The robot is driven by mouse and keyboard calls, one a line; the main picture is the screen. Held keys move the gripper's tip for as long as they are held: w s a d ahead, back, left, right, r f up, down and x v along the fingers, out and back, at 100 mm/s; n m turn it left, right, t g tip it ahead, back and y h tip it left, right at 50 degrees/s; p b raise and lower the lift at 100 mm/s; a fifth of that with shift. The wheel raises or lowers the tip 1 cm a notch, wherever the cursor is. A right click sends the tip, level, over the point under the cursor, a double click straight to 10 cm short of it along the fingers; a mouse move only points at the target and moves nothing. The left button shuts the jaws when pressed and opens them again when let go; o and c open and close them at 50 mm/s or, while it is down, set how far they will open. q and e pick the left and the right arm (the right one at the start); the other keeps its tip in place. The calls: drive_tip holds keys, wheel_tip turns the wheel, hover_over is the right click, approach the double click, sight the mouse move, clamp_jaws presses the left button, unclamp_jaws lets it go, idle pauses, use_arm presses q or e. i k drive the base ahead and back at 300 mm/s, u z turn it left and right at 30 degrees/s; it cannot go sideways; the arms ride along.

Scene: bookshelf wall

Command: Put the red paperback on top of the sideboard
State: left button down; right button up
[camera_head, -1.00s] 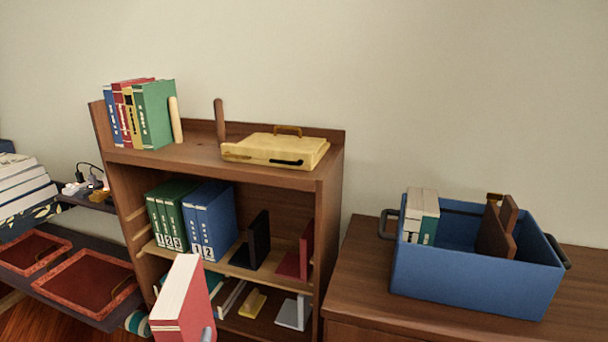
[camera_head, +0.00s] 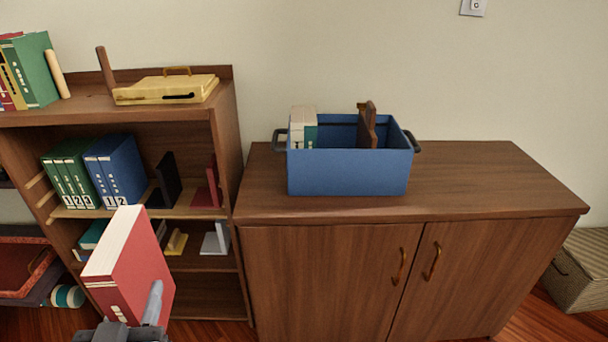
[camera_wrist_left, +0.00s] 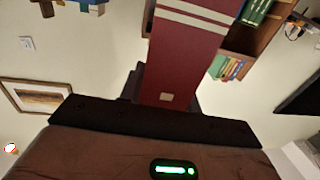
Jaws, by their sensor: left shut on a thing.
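The red paperback (camera_head: 138,268) is upright and slightly tilted at the lower left of the head view, its pale page edges facing up and left. My left gripper (camera_head: 150,310) is shut on its lower part and holds it in the air in front of the bookshelf. In the left wrist view the red cover with pale stripes (camera_wrist_left: 185,50) stands out from the jaws. The wooden sideboard (camera_head: 470,180) is to the right of the book, with bare top on the right side and along the front. My right gripper is not in view.
A blue crate (camera_head: 348,172) with books and a brown wooden piece stands on the sideboard's left half. The bookshelf (camera_head: 225,150) adjoins the sideboard's left side and holds binders and bookends. A woven box (camera_head: 585,270) sits on the floor at the far right.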

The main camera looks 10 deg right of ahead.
sight(437, 193)
drive_tip(key=z, duration=0.2)
drive_tip(key=k, duration=0.65)
drive_tip(key=z, duration=1.45)
drive_tip(key=i, duration=1.9)
drive_tip(key=u, duration=0.35)
